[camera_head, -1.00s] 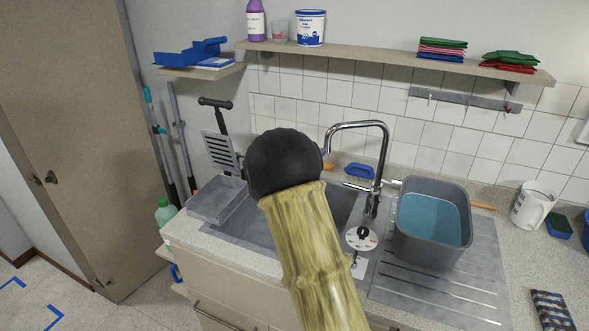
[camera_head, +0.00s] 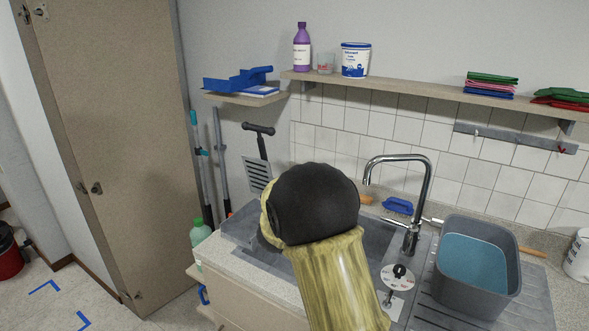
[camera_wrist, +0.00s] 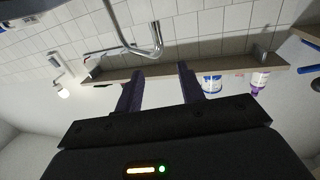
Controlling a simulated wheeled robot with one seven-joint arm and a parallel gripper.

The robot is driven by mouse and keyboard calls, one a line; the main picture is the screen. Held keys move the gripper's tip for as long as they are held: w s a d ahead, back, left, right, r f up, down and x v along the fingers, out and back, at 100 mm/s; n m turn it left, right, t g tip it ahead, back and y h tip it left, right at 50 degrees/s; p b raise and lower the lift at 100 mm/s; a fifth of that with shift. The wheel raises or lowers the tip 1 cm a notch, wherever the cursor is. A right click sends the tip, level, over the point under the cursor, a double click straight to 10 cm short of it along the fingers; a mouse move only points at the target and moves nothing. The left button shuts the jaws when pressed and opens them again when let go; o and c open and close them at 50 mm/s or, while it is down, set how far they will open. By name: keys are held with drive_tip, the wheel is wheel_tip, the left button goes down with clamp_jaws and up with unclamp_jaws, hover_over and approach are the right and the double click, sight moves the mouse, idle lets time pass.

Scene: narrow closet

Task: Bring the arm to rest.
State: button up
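My arm (camera_head: 335,270) rises from the bottom of the head view, with a black rounded joint and a yellow-green link covering part of the sink. My gripper is hidden behind it there. In the wrist view my gripper (camera_wrist: 160,70) shows two dark fingers standing apart with nothing between them. The wrist view looks upside down, with the shelf and tap beyond the fingers.
The tap (camera_head: 421,190) and a grey basin of blue water (camera_head: 468,295) stand right of my arm. A wall shelf (camera_head: 420,92) carries a purple bottle (camera_head: 302,48) and white tub (camera_head: 355,60). A tall cabinet (camera_head: 115,130) stands left; some floor is clear.

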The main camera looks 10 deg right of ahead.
drive_tip(key=s+a+f+n+y+p, duration=0.2)
drive_tip(key=s+a+f+n+y, duration=0.45)
drive_tip(key=y, duration=0.55)
drive_tip(key=s+a+f+n+g+y, duration=0.1)
drive_tip(key=s+g, duration=0.3)
drive_tip(key=s, duration=0.6)
drive_tip(key=s+a+f+n+g+y+p, duration=0.1)
drive_tip(key=s+f+n+g, duration=0.2)
drive_tip(key=s, duration=0.8)
drive_tip(key=shift+a+f+g+y, duration=0.2)
drive_tip(key=shift+f+g+y, duration=0.15)
drive_tip(key=shift+g, duration=0.15)
